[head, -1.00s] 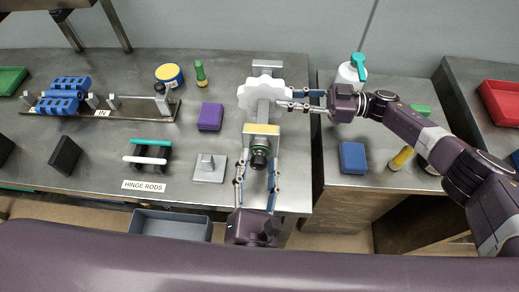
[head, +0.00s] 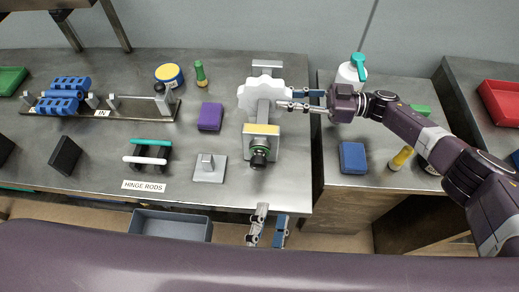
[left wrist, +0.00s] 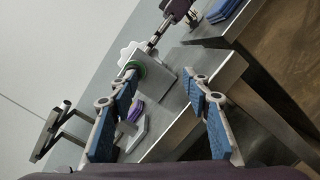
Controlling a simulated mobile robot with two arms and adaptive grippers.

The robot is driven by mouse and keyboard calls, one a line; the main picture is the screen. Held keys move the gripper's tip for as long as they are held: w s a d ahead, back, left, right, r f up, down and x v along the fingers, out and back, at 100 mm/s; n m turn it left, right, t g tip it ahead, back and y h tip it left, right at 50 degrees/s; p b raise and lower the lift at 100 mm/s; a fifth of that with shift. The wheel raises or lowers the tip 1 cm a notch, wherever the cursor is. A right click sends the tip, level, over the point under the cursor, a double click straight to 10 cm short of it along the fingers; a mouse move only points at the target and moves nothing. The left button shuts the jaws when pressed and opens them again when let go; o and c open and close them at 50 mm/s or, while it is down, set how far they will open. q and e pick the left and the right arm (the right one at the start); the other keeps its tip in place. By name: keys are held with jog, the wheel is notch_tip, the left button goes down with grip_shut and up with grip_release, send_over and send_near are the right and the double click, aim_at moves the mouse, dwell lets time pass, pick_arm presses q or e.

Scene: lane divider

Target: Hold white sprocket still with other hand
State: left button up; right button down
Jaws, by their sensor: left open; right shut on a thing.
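The white sprocket (head: 260,96) sits on a grey metal fixture (head: 262,131) at the right end of the left bench. My right gripper (head: 294,98) reaches in from the right and is shut on the sprocket's right edge. In the left wrist view the sprocket (left wrist: 128,53) is partly hidden behind the fixture. My left gripper (head: 270,214) is open and empty, below the bench's front edge and apart from the fixture. Its two blue-padded fingers are spread in the left wrist view (left wrist: 163,84). A dark round knob with a green ring (head: 259,156) is on the fixture's near end.
A purple block (head: 210,117), a grey plate with a post (head: 209,168) and hinge rods (head: 148,151) lie left of the fixture. A grey bin (head: 170,225) is below the bench front. A blue block (head: 353,157) and a white bottle (head: 352,73) stand on the right bench.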

jog(key=shift+w, duration=0.1)
pick_arm(q)
notch_tip(320, 180, down, 27)
jog(key=m+g+h, duration=0.4)
jog(key=m+g, duration=0.3)
jog(key=m, duration=1.4)
jog(key=shift+w+m, duration=0.3)
jog(key=shift+w, duration=0.1)
jog(key=shift+f, duration=0.1)
pick_arm(e)
jog(key=c, duration=1.6)
grip_release()
jog(key=d, duration=1.2)
